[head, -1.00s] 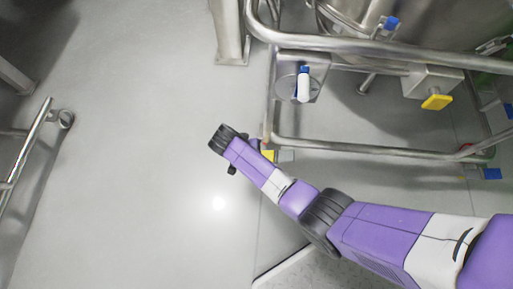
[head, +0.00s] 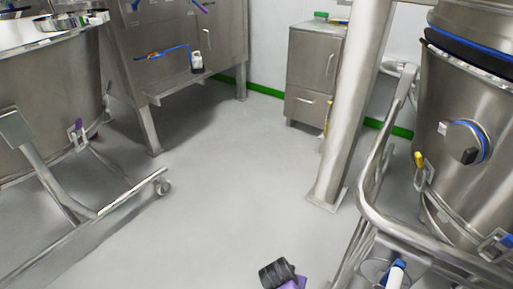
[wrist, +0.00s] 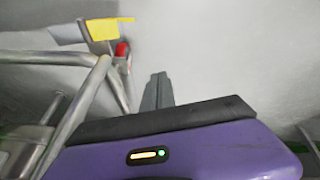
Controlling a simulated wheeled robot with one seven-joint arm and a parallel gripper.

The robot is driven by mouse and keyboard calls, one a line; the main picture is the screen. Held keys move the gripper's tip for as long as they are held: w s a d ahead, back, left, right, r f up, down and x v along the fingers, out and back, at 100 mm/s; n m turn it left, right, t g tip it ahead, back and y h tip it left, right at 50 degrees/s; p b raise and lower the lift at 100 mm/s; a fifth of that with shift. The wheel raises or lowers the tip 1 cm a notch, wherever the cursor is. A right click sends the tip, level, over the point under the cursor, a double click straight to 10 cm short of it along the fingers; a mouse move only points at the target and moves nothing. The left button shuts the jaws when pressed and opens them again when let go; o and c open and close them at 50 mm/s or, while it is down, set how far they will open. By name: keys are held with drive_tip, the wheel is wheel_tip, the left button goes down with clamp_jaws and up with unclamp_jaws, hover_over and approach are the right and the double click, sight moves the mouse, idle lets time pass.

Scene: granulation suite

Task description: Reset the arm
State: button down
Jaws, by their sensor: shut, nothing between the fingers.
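My gripper (wrist: 157,90) shows in the wrist view as a narrow grey pair of fingers standing up beyond the purple and black wrist housing. The fingers look closed together, with nothing seen between them. In the head view only a small black and purple part of my arm (head: 284,273) shows at the bottom edge, right of the middle. The rest of the arm is out of that frame, and my fingers cannot be made out there.
A large steel vessel (head: 468,125) with a tubular frame (head: 372,205) stands at the right, close to my arm. A steel post (head: 345,110) and cabinet (head: 312,75) stand behind. Another wheeled vessel (head: 50,95) is at the left. Grey floor (head: 225,195) lies clear between.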

drive_tip(key=w+a+r+n+t+y, duration=0.2)
drive_tip(key=a+r+n+t, duration=0.1)
drive_tip(key=r+t, duration=0.1)
drive_tip(key=s+d+r+n+t+y, duration=0.2)
drive_tip(key=s+r+t+y, duration=0.15)
drive_tip(key=s+r, duration=0.35)
drive_tip(key=s+d+r+t+h, duration=0.1)
drive_tip(key=s+d+r+t, duration=0.25)
drive_tip(key=s+r, duration=0.8)
drive_tip(key=s+d+r+t+h, duration=0.15)
drive_tip(key=s+d+r, duration=0.25)
drive_tip(key=s+r, duration=0.7)
drive_tip(key=s+d+f+g, duration=0.1)
drive_tip(key=s+d, duration=0.1)
drive_tip(key=s, duration=0.7)
wheel_tip(320, 180, up, 28)
drive_tip(key=p, duration=2.7)
drive_tip(key=shift+w+f+m, duration=0.25)
drive_tip(key=shift+w+m, duration=0.15)
drive_tip(key=shift+w, duration=0.05)
